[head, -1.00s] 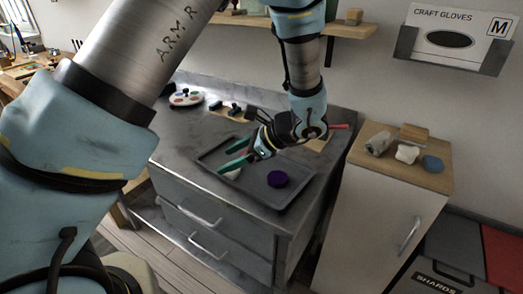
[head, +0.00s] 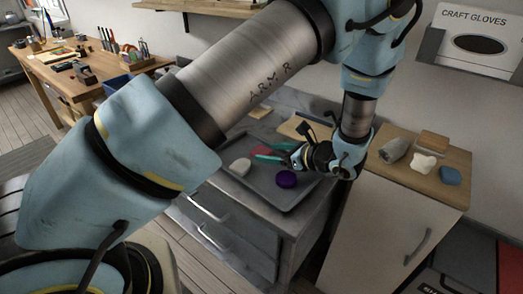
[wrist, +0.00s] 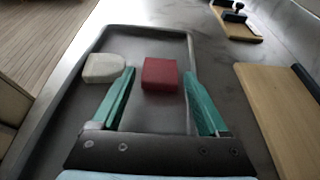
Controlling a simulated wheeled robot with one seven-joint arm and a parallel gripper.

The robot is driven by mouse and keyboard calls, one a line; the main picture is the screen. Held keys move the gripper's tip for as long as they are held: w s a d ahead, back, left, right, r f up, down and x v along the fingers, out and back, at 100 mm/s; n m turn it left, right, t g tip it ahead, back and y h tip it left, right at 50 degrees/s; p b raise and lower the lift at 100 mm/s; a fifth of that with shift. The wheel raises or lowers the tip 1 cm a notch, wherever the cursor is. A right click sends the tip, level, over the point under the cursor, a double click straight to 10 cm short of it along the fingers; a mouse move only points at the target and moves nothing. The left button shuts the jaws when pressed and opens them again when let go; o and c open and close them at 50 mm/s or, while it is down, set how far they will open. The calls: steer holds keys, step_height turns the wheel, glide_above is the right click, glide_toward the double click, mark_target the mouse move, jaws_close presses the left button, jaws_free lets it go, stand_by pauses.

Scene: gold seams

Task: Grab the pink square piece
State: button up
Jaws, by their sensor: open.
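The pink square piece (wrist: 160,74) looks dark red and lies flat on the grey tray (wrist: 122,34). In the head view the piece (head: 261,151) is partly covered by my fingers. My gripper (head: 265,152) is open over the tray. In the wrist view its two green fingers (wrist: 159,80) stand on either side of the piece, with a gap on both sides.
A purple round piece (head: 286,179) lies on the tray near my gripper. A wooden board (wrist: 285,110) is right of the tray. A white cabinet (head: 365,215) with a wooden top holding several pieces stands to the right.

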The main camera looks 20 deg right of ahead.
mark_target(260, 150)
steer(key=x, duration=0.3)
steer(key=shift+w+a+p, duration=0.1)
steer(key=shift+w+p, duration=0.1)
steer(key=shift+p, duration=0.2)
steer(key=c, duration=1.2)
